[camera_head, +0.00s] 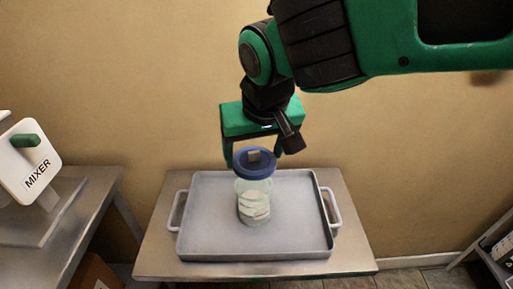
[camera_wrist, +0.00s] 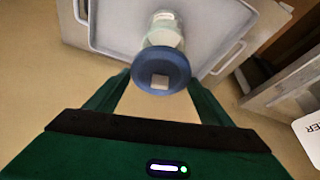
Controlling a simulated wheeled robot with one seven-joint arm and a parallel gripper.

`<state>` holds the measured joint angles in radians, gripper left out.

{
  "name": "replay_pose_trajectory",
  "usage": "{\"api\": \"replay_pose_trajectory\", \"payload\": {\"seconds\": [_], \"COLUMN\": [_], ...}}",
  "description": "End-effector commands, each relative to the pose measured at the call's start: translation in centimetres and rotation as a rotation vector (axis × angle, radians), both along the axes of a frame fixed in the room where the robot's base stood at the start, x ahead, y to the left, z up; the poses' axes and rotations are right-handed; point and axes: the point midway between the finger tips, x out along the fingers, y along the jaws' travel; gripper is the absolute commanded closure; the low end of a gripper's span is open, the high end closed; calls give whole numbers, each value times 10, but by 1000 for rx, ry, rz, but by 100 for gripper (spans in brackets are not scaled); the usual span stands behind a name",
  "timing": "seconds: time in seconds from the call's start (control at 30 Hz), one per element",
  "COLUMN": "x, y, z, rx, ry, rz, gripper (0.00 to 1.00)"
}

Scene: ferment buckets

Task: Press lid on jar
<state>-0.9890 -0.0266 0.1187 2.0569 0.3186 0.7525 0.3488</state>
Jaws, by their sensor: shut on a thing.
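A round blue lid (camera_head: 254,171) with a small square grey-brown knob is between the fingers of my gripper (camera_head: 253,157). The clear jar (camera_head: 254,205) stands upright on the tray, with pale, whitish pieces inside. The lid is right over the jar's mouth; I cannot tell whether it is fully seated or slightly above the rim. In the wrist view, the lid (camera_wrist: 160,62) is between the two green fingertips of my gripper (camera_wrist: 159,76) and hides part of the jar (camera_wrist: 164,30) behind it.
The grey tray (camera_head: 205,215) with side handles rests on a metal table (camera_head: 155,255) and is otherwise empty. A white mixer (camera_head: 28,160) stands on another metal table (camera_head: 75,225) at the left. A shelf (camera_head: 497,245) is at the right edge.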

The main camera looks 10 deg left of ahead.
Motion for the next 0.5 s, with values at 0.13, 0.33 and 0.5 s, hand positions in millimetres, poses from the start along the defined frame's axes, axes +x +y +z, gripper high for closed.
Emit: {"api": "replay_pose_trajectory", "payload": {"seconds": [0.13, 0.33, 0.5], "x": [-1, -1, -1], "y": [0, 0, 0], "z": [-11, -29, -42], "rx": [-2, -2, -2], "ry": [1, 1, 0], "rz": [1, 1, 1], "gripper": [46, 46, 46]}}
